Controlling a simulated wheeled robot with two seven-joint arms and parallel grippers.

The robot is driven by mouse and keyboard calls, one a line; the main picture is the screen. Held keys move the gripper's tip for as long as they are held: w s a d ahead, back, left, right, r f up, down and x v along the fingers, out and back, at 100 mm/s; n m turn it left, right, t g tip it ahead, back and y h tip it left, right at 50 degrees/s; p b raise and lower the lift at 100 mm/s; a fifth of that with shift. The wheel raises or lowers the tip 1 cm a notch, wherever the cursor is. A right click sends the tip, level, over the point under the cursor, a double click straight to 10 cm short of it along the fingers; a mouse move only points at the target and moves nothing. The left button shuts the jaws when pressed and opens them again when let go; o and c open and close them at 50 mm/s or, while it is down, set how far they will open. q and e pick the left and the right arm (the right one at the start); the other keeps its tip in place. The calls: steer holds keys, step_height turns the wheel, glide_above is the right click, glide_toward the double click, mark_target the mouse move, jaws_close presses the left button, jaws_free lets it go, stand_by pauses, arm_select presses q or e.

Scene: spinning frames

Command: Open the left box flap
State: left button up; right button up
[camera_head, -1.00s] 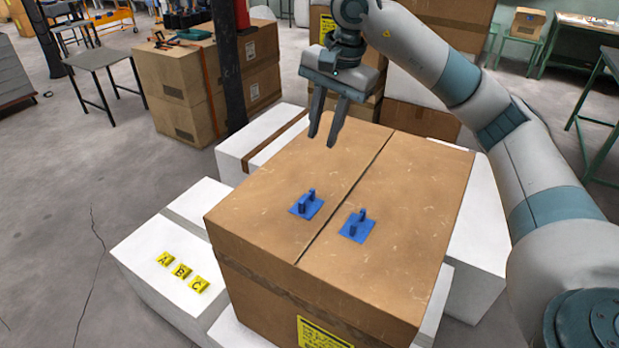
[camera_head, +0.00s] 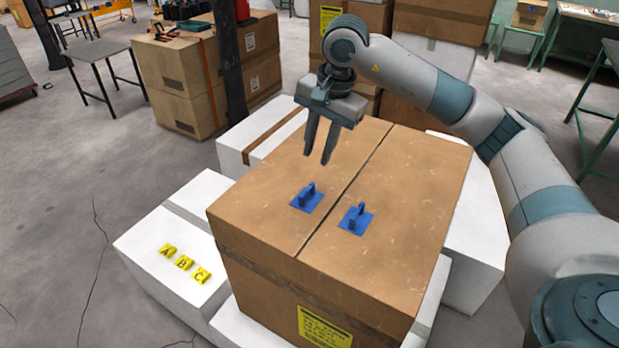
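A large brown cardboard box (camera_head: 290,268) stands in the middle, with its two top flaps lying flat and meeting at a centre seam. The left flap (camera_head: 262,205) carries a blue handle (camera_head: 307,197) near the seam. The right flap (camera_head: 420,185) carries a second blue handle (camera_head: 355,218). My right gripper (camera_head: 317,158) hangs above the left flap, behind and above its blue handle, fingers pointing down. Its two fingers are apart with nothing between them, and it appears clear of the handle. My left gripper is not in view.
White boxes (camera_head: 160,225) surround the brown box; the left one bears yellow A, B, C tags (camera_head: 184,263). Stacked cardboard boxes (camera_head: 185,80) and a dark post (camera_head: 229,60) stand behind left. More cartons (camera_head: 440,20) stand behind my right arm.

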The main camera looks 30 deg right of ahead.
mark_target(308, 190)
steer(key=f+p, duration=0.1)
steer(key=f, duration=0.2)
steer(key=w+f+p, duration=0.1)
steer(key=f, duration=0.3)
steer(key=w+a+f+p, duration=0.1)
steer(key=f, duration=0.2)
steer(key=shift+f, duration=0.4)
jaws_close()
stand_by(1.0)
